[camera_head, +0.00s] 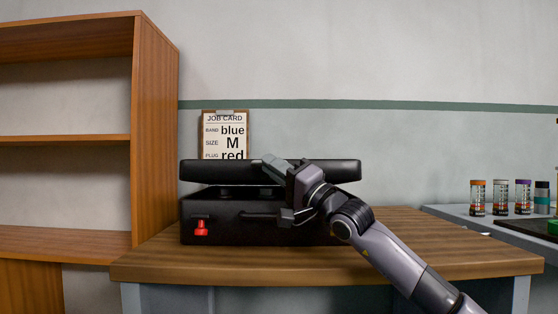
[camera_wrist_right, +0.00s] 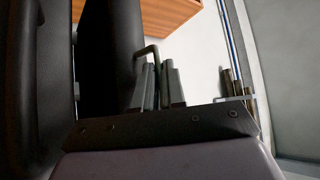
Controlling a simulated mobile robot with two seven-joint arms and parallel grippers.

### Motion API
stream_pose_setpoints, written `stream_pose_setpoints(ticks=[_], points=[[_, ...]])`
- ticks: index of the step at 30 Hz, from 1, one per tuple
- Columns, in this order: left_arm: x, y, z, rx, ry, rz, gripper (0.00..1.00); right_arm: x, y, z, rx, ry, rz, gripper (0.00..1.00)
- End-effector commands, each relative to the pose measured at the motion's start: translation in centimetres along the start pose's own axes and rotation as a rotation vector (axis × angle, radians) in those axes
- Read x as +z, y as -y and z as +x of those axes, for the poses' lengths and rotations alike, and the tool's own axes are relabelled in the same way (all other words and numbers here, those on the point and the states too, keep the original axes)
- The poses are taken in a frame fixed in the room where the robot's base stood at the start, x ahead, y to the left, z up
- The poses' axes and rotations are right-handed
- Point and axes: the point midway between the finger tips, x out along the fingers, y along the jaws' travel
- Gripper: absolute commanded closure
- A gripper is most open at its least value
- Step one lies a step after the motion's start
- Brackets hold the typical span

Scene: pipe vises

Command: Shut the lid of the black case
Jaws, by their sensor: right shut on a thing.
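The black case (camera_head: 222,224) stands on the wooden table. Its lid (camera_head: 225,170) is partly raised, with a dark gap between it and the base. In the right wrist view, the right gripper's fingers (camera_wrist_right: 158,88) are shut on a bent dark handle (camera_wrist_right: 147,53) beside the dark lid (camera_wrist_right: 110,45). The gripper partly hides the handle and the lid front. A red latch-like part (camera_head: 201,228) shows on the base's front left. My left gripper is not in view.
A job card on a clipboard (camera_head: 225,132) stands behind the case. A wooden shelf (camera_head: 152,130) rises at left. The tabletop (camera_head: 440,245) is clear to the right of my arm. Several small jars (camera_head: 500,197) stand on a grey bench at far right.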

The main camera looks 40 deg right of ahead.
Motion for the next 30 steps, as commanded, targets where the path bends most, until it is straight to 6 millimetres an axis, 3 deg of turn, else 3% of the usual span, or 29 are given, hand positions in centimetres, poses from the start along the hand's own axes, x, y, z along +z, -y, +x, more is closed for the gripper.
stream_pose_setpoints(ticks=[1, 14, 15, 30], points=[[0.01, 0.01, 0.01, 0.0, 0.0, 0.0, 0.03, -0.03, -0.98, 0.03, 0.022, -0.002, 0.003, 1.0], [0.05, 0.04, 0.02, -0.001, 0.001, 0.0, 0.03, -0.05, -1.04, 0.06, 0.021, -0.003, 0.002, 1.0], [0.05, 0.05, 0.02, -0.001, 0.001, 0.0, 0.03, -0.06, -1.03, 0.06, 0.021, -0.003, 0.002, 0.8], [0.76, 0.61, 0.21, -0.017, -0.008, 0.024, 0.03, 0.1, -1.26, -0.75, 0.014, -0.001, 0.001, 0.79]])
